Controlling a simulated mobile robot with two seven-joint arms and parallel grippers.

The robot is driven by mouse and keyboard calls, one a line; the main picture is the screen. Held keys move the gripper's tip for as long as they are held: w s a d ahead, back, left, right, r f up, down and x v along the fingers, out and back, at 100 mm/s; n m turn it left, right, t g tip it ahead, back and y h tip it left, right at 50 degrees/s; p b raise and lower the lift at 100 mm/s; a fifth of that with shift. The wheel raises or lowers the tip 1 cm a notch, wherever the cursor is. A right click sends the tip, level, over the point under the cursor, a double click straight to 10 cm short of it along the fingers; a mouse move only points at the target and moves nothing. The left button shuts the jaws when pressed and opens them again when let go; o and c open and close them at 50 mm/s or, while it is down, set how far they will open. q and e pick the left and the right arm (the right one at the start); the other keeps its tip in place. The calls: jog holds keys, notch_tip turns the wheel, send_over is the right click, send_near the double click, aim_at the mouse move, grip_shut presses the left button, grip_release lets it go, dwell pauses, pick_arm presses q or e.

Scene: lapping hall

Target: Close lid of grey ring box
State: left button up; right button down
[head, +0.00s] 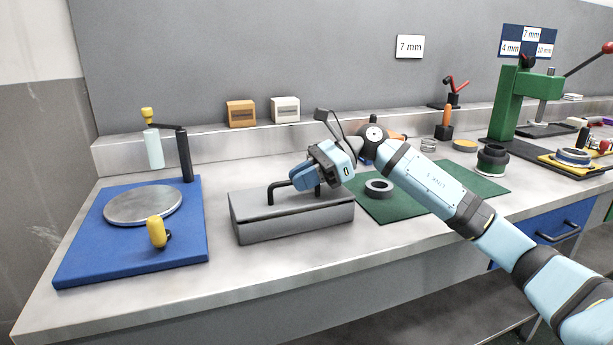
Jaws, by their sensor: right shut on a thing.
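The grey ring box (290,225) stands on the bench in the middle of the view, just right of the blue board. Its grey lid (245,203) lies about flat over the top, with a dark handle (271,192) on it. I cannot make out a clear gap between lid and box. My right gripper (299,183) comes in from the right, above the lid, and is shut on the handle. Its fingers hide the middle and right part of the handle. My left gripper is not in view.
A blue board (85,255) with a round metal plate (143,205) lies left of the box. A green press (507,100) stands at the back right. Bare bench lies before the box.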

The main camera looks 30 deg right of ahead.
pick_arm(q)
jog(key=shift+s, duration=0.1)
pick_arm(e)
jog(key=shift+s+a+f, duration=0.1)
jog(key=shift+f, duration=0.3)
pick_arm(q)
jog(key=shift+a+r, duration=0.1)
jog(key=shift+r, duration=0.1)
pick_arm(e)
jog(key=shift+s+f, duration=0.1)
jog(key=shift+f, duration=0.05)
jog(key=c, duration=1.2)
grip_release()
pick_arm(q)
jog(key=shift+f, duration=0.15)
pick_arm(e)
jog(key=shift+o, duration=0.2)
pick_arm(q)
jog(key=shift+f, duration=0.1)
pick_arm(e)
jog(key=shift+d+r, duration=0.2)
jog(key=shift+d, duration=0.05)
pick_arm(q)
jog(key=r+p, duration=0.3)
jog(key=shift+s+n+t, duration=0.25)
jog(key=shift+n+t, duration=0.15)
pick_arm(e)
jog(key=v, duration=1.3)
